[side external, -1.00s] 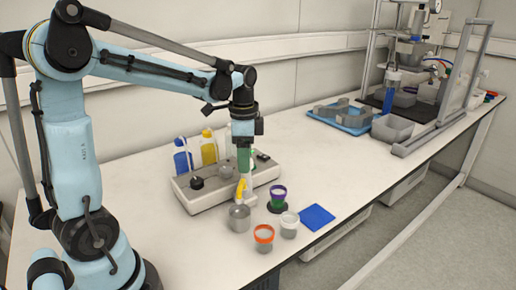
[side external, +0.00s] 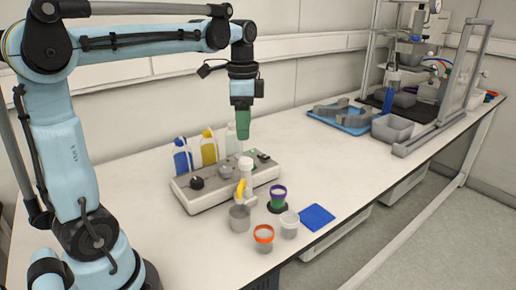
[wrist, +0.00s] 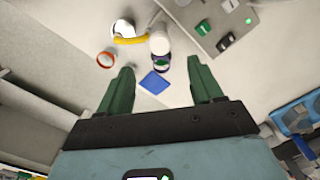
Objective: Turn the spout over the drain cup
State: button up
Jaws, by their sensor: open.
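The yellow spout (side external: 239,190) comes off a white upright post (side external: 245,172) at the front of a grey console. In the wrist view the spout (wrist: 131,40) points left from the white post top (wrist: 158,43), its end at the rim of a round cup. In the side view its tip hangs just above a grey metal cup (side external: 240,218), which seems to be the drain cup. My gripper (wrist: 158,72) has green fingers spread apart with nothing between them. In the side view my gripper (side external: 243,136) hangs above the post, clear of it.
Near the post stand a purple-rimmed cup (side external: 278,193), a white-rimmed cup (side external: 289,225) and an orange-rimmed cup (side external: 263,235). A blue pad (side external: 317,217) lies to their right. Bottles (side external: 208,148) stand behind the console (side external: 200,200).

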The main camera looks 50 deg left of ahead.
jog(key=shift+r, duration=1.55)
jog(key=n+t, duration=0.3)
send_over(243, 187)
jog(key=w, duration=0.2)
notch_tip(243, 187, down, 4)
jog(key=s+d+f+n+t, duration=0.4)
jog(key=d+f, duration=0.1)
jog(key=f, duration=0.2)
jog(key=shift+s, duration=0.25)
